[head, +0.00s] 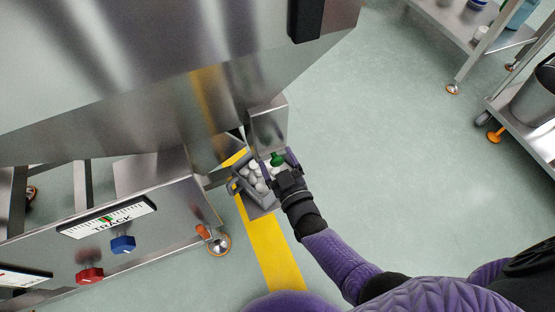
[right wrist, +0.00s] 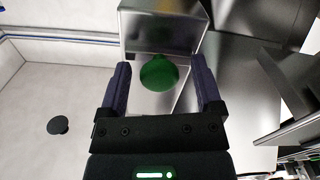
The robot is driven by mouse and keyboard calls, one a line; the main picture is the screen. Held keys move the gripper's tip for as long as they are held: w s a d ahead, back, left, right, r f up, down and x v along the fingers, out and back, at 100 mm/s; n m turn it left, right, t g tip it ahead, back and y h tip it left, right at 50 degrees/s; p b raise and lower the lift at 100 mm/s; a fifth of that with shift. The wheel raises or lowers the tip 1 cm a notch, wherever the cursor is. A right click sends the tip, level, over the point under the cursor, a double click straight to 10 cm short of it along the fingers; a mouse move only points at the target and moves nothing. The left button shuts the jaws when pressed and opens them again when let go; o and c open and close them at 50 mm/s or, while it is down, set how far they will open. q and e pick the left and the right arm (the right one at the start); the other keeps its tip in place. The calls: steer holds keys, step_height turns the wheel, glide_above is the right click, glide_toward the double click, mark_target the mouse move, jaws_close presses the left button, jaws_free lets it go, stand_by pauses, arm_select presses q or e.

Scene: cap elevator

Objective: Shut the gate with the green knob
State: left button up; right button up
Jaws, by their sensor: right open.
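The green knob (head: 277,159) sits on the lower end of a small steel chute box (head: 269,127), the part that seems to be the gate housing. In the right wrist view the round green knob (right wrist: 159,73) lies between the two fingers of my right gripper (right wrist: 164,88), with gaps on both sides. My right gripper (head: 281,166) is open and close to the knob in the head view. Its fingers partly cover the grey bin below. The gate plate itself cannot be told apart from the housing. My left gripper is not in view.
A grey bin (head: 241,184) with several white caps stands under the chute. A steel panel (head: 150,240) with a TRACK gauge, a blue knob (head: 123,244) and a red knob (head: 89,275) is at left. Floor to the right is clear up to steel carts (head: 480,45).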

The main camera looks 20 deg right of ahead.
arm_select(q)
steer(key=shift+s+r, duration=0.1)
arm_select(e)
steer(key=shift+s, duration=0.1)
arm_select(q)
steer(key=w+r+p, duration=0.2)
steer(key=p, duration=0.1)
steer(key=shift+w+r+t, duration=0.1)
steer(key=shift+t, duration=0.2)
arm_select(e)
steer(key=s, duration=0.9)
steer(key=shift+s+d, duration=0.15)
steer(key=shift+s, duration=0.25)
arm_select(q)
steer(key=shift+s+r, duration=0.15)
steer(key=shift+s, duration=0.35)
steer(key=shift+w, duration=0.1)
arm_select(e)
steer(key=shift+c, duration=0.3)
steer(key=c, duration=1)
jaws_close()
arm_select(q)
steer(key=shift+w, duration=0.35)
